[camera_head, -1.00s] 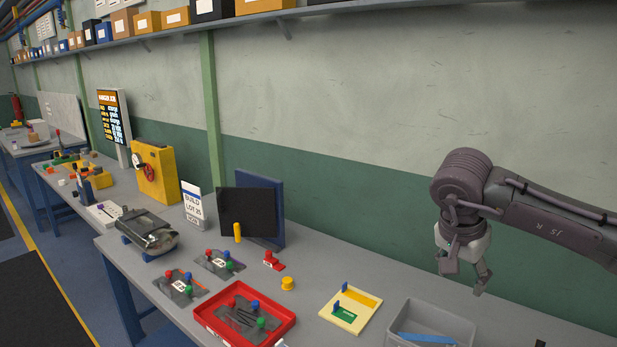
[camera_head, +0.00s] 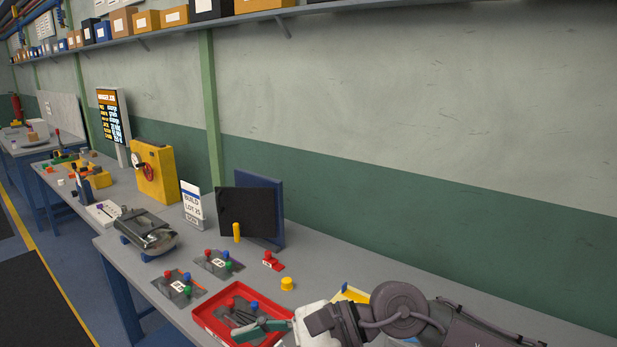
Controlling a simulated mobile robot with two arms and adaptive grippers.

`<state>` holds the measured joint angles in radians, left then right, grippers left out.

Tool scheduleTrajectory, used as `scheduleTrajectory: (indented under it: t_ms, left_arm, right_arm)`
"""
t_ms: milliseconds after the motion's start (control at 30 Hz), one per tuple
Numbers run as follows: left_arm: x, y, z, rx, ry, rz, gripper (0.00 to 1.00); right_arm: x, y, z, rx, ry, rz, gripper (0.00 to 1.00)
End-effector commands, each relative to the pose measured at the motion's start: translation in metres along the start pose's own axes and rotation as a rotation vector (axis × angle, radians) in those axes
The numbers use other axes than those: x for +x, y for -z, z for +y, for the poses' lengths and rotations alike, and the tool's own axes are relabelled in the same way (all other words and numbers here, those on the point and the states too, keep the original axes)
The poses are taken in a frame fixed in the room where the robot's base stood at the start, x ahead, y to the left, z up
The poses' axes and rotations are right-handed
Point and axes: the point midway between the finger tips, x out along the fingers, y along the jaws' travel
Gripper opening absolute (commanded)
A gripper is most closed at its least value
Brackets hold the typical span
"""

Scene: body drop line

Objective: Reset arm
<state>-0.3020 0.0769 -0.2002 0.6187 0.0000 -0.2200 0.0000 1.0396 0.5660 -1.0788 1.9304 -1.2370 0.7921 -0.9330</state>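My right arm comes in from the right, low in the picture. Its gripper (camera_head: 262,329) reaches over the right side of a red tray (camera_head: 208,322). A greenish, elongated shape lies at its fingertips; I cannot tell whether it is a finger or a held part. The finger gap is not clear. My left gripper is not in view.
The tray holds a dark plate with coloured knobs. Two similar plates (camera_head: 180,288) (camera_head: 217,263), a yellow cylinder (camera_head: 287,284), a red part (camera_head: 272,261) and a toy car body (camera_head: 147,233) stand on the grey bench. A yellow board (camera_head: 347,293) is partly hidden by my arm.

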Motion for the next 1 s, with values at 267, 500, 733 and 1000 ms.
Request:
scheduleTrajectory:
  t_ms: [267, 500, 733, 1000]
  left_arm:
    - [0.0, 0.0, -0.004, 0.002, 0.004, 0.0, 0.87]
    - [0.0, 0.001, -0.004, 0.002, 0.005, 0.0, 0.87]
    - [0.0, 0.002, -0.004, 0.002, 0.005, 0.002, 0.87]
    - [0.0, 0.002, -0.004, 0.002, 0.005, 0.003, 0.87]
  right_arm:
    - [-0.062, -0.07, -0.05, 0.944, 0.335, -0.987, 0.57]
    - [-0.157, 0.073, -0.058, 1.807, 0.698, -1.636, 0.57]
    - [-0.181, 0.216, 0.038, -2.124, -0.967, 1.793, 0.57]
    - [-0.174, 0.287, 0.165, -1.681, -0.944, 1.365, 0.57]
